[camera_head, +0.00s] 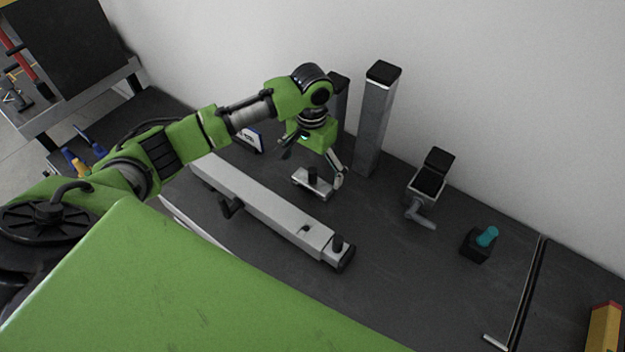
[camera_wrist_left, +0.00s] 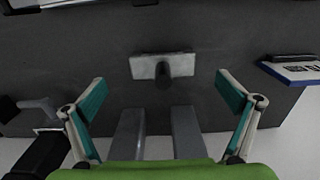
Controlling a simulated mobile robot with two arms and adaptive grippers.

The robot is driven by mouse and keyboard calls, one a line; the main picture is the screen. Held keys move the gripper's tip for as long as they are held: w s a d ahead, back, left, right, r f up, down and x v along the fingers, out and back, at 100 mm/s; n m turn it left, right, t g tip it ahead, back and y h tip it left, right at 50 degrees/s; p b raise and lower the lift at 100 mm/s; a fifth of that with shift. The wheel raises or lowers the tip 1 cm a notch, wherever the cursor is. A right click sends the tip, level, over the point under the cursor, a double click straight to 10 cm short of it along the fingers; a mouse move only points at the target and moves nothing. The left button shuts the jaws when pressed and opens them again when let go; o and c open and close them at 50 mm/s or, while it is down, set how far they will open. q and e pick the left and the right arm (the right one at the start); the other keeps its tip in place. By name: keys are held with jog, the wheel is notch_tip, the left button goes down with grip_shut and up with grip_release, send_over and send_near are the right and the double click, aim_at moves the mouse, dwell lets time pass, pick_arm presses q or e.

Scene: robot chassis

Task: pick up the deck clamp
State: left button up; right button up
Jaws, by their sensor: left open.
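The deck clamp appears to be the small pale grey metal plate with a black upright knob (camera_head: 305,186), lying on the dark deck beside the long grey bar. The plate also shows near the middle of the left wrist view (camera_wrist_left: 147,68). My left gripper (camera_head: 313,164) is just above it, pointing down, with its fingers spread. In the left wrist view the open gripper (camera_wrist_left: 160,78) has one finger on each side of the plate, and nothing is held. The fingers look apart from the clamp. My right gripper is in neither view.
Two upright grey posts (camera_head: 374,128) stand close behind the clamp. The long grey bar (camera_head: 262,206) lies in front. A cranked grey fixture (camera_head: 425,190) and a teal-topped black block (camera_head: 480,243) are to the right. A white-and-blue box (camera_head: 252,139) is behind the left arm.

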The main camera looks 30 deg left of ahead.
aim_at(312, 181)
pick_arm(q)
jog(key=shift+w+f, duration=0.1)
jog(key=shift+f, duration=0.55)
jog(key=shift+w+f, duration=0.1)
jog(key=shift+f, duration=0.25)
jog(key=f, duration=0.2)
jog(key=f+p, duration=0.1)
jog(key=f, duration=0.1)
jog(key=shift+w+a+f, duration=0.15)
jog(key=shift+w+f, duration=0.05)
jog(key=shift+f, duration=0.4)
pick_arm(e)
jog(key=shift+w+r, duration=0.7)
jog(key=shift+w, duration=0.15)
pick_arm(q)
jog(key=c, duration=1.5)
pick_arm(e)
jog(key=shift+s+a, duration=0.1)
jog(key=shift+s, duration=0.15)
